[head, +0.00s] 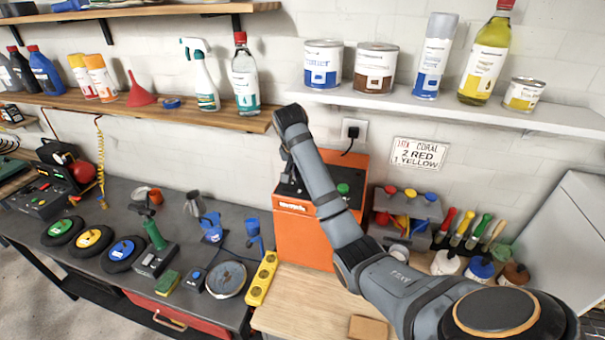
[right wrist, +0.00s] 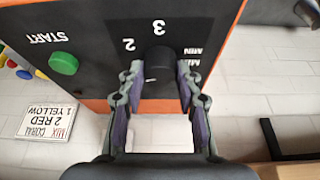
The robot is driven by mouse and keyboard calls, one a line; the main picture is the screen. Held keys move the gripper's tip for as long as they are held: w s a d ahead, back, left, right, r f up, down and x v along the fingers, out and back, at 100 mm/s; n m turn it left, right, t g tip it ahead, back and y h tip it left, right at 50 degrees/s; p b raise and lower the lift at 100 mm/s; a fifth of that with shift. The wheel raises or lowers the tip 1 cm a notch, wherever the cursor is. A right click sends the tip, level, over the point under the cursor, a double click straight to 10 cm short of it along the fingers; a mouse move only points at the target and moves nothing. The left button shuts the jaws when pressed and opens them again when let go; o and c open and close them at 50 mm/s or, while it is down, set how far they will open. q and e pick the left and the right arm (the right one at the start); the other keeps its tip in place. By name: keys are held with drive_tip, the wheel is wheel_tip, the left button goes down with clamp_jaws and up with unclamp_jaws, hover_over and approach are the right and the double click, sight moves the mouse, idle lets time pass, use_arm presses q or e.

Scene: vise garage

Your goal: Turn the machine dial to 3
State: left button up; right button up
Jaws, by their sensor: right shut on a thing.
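The orange machine (head: 300,238) stands against the wall behind the wooden worktop. The right wrist view shows its dark panel (right wrist: 100,22) upside down, with a black round dial (right wrist: 159,57), the printed numbers 2 and 3 beside it, and a green START button (right wrist: 63,63). My right gripper (right wrist: 160,78) has its two fingers on either side of the dial and is shut on it. In the head view my right arm crosses in front of the machine and hides the dial. My left gripper is not in view.
A sign (head: 419,154) reading 2 RED, 1 YELLOW hangs on the wall. A grey rack (head: 405,205) with colored items stands right of the machine. Shelves (head: 460,107) with cans and bottles run above.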

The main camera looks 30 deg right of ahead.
drive_tip(key=shift+f, duration=0.1)
idle(0.3)
drive_tip(key=o, duration=1.2)
drive_tip(key=shift+c, duration=0.2)
